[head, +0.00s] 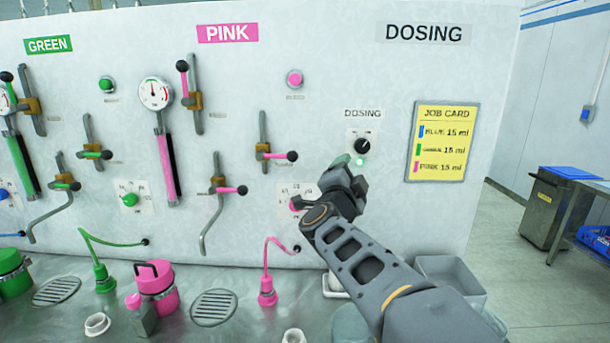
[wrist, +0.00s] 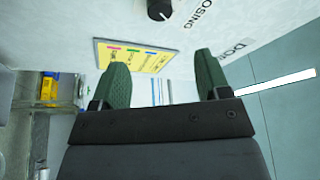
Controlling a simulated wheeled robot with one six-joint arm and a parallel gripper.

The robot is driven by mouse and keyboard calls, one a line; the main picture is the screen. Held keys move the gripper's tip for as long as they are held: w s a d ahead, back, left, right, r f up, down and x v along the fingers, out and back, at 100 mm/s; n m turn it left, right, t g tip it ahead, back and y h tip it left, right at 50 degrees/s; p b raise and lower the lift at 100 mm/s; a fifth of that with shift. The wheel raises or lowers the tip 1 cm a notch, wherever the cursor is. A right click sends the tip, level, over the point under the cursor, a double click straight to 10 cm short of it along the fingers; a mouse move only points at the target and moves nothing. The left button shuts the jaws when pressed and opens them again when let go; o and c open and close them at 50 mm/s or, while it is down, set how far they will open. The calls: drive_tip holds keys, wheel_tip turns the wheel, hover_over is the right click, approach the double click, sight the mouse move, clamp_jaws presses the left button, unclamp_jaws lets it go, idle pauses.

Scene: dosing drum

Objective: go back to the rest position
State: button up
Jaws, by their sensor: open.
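My gripper (wrist: 160,85) is open and empty in the wrist view, its two green-padded fingers apart. In the head view my arm reaches up from the lower right, and the gripper end is near the panel just below the dosing knob (head: 362,146). A green lamp (head: 360,161) is lit under that knob. The black knob (wrist: 160,10) also shows at the top of the wrist view, beyond the fingers. I cannot tell from the head view how close the fingers are to the panel. The arm partly hides the pink dial (head: 296,203).
The yellow job card (head: 441,141) hangs right of the knob. Valve levers, gauges and tubes fill the panel's left side. On the bench stand a pink canister (head: 155,285), a green canister (head: 14,273) and a grey bin (head: 450,274). Open floor (head: 520,260) lies at the right.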

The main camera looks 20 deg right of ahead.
drive_tip(key=w+a+f+n+y, duration=0.2)
drive_tip(key=a+f+n+y, duration=1)
drive_tip(key=f+n+y, duration=0.1)
drive_tip(key=s+a+f+n+g+p, duration=0.1)
drive_tip(key=s+f+n+g, duration=0.3)
drive_tip(key=s, duration=0.5)
drive_tip(key=s+a+f+n+g+y+p, duration=0.1)
drive_tip(key=s+a+f+n+g+p, duration=0.1)
drive_tip(key=s+f+g, duration=0.5)
drive_tip(key=shift+s+a+f+n, duration=0.5)
drive_tip(key=shift+s+a+n, duration=0.25)
drive_tip(key=shift+s+n, duration=0.2)
